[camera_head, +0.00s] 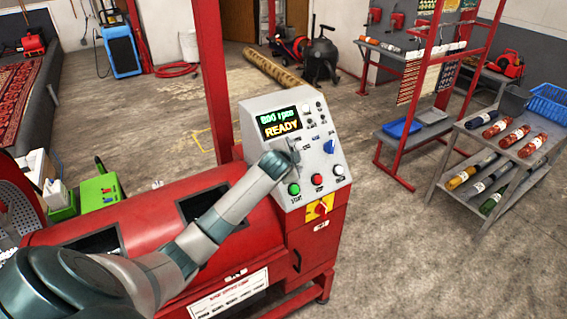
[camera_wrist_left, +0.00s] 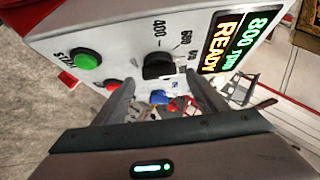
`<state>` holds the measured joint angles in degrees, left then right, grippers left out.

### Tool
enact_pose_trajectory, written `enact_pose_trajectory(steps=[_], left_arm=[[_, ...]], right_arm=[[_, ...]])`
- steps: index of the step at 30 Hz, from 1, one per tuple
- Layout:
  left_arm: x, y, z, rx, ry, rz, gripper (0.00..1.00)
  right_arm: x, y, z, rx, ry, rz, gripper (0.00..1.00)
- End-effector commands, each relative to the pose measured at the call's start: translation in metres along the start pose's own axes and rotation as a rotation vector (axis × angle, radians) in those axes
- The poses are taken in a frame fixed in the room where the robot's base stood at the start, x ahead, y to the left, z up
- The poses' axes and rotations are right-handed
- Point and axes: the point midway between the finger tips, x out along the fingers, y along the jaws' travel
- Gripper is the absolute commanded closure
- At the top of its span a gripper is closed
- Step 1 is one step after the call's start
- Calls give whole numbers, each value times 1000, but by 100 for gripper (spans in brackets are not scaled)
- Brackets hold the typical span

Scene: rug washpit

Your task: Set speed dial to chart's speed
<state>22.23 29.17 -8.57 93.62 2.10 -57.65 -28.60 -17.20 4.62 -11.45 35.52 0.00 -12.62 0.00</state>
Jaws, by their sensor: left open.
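The speed dial (camera_wrist_left: 158,65) is a black knob on the grey-white control panel (camera_head: 262,103), with 400 and 600 marks beside it in the left wrist view; its pointer direction cannot be told. The display (camera_head: 279,122) reads 800 rpm and READY. My left gripper (camera_wrist_left: 163,84) is open, its fingers pointing at the panel on either side of the dial's line; contact cannot be told. In the head view my left gripper (camera_head: 285,156) hides the dial. A white chart sheet (camera_head: 230,296) is on the red machine's front, its lines too small to read. My right gripper is not in view.
The panel also has a green START button (camera_head: 294,189), a red button (camera_head: 317,180), a white button (camera_head: 340,171) and a blue knob (camera_head: 328,147). A red-yellow switch (camera_head: 320,208) is below.

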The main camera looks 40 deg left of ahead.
Motion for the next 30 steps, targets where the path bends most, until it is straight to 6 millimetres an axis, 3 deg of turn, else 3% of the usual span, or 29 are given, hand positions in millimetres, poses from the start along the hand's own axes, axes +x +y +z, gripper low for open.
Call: enact_pose_trajectory(steps=[21, 30], left_arm=[[-112, 2, 0, 2, 3, -2, 34], [-145, 0, -1, 0, 3, -1, 34]], right_arm=[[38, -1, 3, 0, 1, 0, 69], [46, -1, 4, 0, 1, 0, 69]])
